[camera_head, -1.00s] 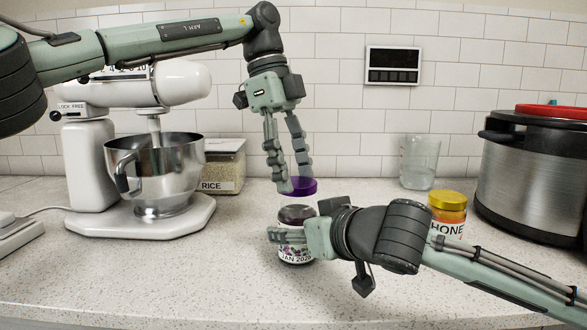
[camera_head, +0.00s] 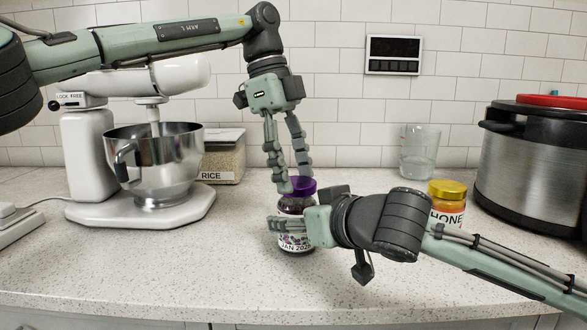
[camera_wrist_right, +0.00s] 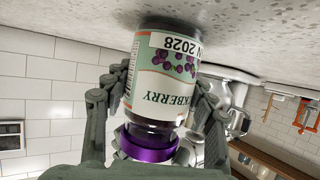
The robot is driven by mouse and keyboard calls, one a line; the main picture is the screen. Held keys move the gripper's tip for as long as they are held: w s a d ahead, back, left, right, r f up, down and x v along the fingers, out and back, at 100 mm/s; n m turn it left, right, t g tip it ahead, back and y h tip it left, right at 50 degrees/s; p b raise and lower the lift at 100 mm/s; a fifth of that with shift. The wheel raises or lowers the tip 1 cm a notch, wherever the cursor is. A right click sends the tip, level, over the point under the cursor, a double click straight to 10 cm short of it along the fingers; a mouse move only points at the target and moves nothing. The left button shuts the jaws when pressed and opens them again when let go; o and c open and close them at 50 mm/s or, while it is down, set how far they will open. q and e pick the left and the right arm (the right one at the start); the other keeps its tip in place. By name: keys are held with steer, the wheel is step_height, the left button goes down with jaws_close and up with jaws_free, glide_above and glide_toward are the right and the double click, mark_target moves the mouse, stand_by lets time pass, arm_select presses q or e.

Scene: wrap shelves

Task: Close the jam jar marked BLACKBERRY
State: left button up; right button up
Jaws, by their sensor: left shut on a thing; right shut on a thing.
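The BLACKBERRY jam jar (camera_head: 296,241) stands upright on the counter, dark inside, with a fruit label; in the right wrist view the jar (camera_wrist_right: 165,75) appears upside down and part of its name shows. My right gripper (camera_head: 279,226) is shut around the jar's body from the right. The purple lid (camera_head: 302,186) is at the jar's mouth; it also shows in the right wrist view (camera_wrist_right: 147,146). My left gripper (camera_head: 290,187) points down and is shut on the lid. Whether the lid is seated or threaded cannot be told.
A honey jar (camera_head: 447,203) with a yellow lid stands to the right, behind my right forearm. A stand mixer (camera_head: 95,150) and a rice container (camera_head: 224,160) are left. The front counter is clear.

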arm_select(q)
steer(key=shift+f, duration=0.55)
